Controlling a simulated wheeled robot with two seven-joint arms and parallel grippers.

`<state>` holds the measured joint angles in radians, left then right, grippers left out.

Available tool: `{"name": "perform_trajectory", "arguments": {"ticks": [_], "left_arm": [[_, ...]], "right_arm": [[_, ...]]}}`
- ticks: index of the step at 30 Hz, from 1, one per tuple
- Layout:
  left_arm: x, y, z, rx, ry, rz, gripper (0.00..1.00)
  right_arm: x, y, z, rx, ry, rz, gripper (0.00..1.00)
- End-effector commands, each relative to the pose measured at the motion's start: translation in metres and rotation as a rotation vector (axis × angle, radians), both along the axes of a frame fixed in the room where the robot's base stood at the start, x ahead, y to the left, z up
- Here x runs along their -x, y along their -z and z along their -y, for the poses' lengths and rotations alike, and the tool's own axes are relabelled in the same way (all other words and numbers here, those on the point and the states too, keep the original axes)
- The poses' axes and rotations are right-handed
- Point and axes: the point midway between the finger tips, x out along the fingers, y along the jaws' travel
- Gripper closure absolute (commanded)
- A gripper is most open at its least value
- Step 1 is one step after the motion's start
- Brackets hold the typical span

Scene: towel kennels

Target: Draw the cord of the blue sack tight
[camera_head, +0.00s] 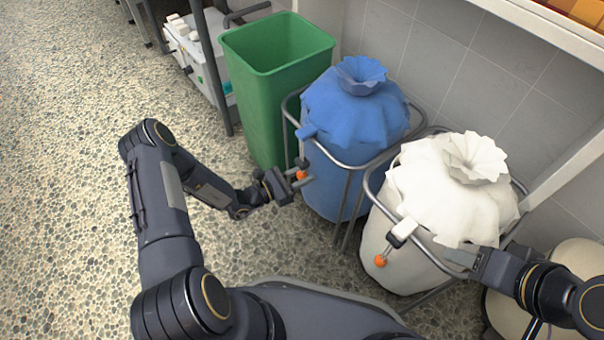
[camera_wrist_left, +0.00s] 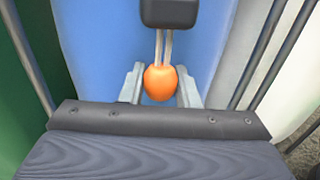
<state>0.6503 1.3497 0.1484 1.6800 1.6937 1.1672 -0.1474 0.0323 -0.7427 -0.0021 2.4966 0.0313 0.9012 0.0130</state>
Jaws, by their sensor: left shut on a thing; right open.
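The blue sack (camera_head: 335,185) hangs in a metal hoop stand, its top drawn into a ruffled neck (camera_head: 361,74). A blue tab (camera_head: 307,131) sticks out at its front left rim. My left gripper (camera_head: 300,175) is in front of the sack, below that tab, shut on the orange cord bead (camera_wrist_left: 160,82). In the left wrist view, two pale cord strands (camera_wrist_left: 163,45) run from the bead to a dark block (camera_wrist_left: 180,12). My right gripper (camera_head: 460,254) is open beside the white sack, with its tips partly hidden.
A green bin (camera_head: 262,110) stands close on the left. A tiled wall (camera_head: 440,60) is behind. The floor at left is clear.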

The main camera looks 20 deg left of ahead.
Motion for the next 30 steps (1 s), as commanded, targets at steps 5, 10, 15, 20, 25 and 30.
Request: {"name": "perform_trajectory", "arguments": {"ticks": [5,10,15,20,25,30], "left_arm": [[0.002,0.007,-0.001,-0.012,-0.001,-0.015,1.0],[0.001,0.006,-0.001,-0.01,-0.001,-0.012,0.51],[0.001,0.004,-0.001,-0.008,-0.001,-0.01,0.51],[0.004,0.003,-0.004,-0.007,-0.003,-0.01,0.51],[0.02,0.001,-0.022,-0.007,-0.005,-0.013,0.51],[0.04,0.002,-0.044,-0.008,-0.004,-0.012,0.51]], "right_arm": [[0.0,0.0,0.0,0.0,0.0,0.001,0.5],[0.0,0.0,0.0,0.0,0.0,0.0,0.5],[0.0,0.0,0.0,0.0,0.0,0.0,0.5],[0.0,-0.002,0.0,0.0,0.0,0.0,0.5],[0.0,-0.013,0.0,0.0,0.0,0.0,0.5],[0.0,-0.021,0.0,0.0,0.0,0.0,0.5]]}}
